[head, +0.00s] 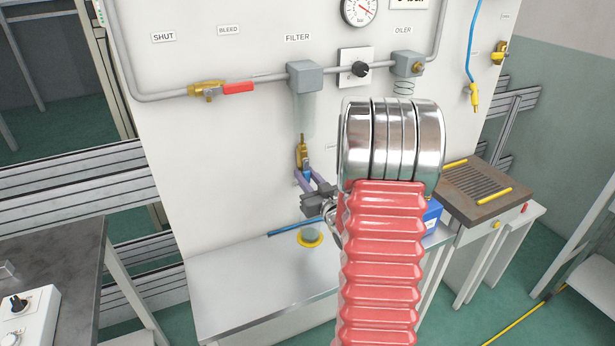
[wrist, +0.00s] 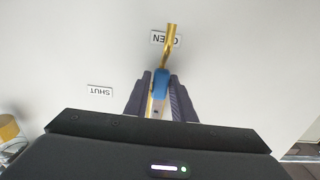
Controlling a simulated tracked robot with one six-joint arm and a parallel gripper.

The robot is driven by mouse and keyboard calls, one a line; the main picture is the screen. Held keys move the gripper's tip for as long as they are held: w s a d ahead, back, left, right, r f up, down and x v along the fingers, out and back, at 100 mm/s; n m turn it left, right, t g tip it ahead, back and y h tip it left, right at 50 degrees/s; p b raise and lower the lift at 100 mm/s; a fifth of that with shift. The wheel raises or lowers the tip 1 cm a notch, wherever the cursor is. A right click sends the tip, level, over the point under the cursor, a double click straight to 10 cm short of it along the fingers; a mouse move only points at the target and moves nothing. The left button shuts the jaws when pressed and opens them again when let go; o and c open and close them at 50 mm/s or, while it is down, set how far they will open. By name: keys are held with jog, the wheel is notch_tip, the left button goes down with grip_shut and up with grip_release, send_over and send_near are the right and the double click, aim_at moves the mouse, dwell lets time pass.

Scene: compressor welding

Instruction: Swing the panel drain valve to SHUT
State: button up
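The panel drain valve has a brass body (head: 302,153) below the filter, and a blue lever (head: 307,173). In the wrist view its brass end (wrist: 171,40) lies in front of the OPEN label (wrist: 158,37), and the blue lever (wrist: 161,84) points towards me. The SHUT label (wrist: 100,91) is on the panel to the left there. My gripper (head: 307,178) has a finger on each side of the blue lever, as the wrist view also shows (wrist: 162,88). The fingers are close to the lever; whether they press on it is unclear.
My red and chrome arm hides part of the panel and bench in the head view. A red-handled bleed valve (head: 237,87) is upper left. A steel bench (head: 225,290) stands below, with a yellow ring (head: 310,239) under the drain. A grille-topped table (head: 455,195) stands right.

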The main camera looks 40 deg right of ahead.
grip_shut()
jog(key=shift+d, duration=0.25)
jog(key=shift+a, duration=0.1)
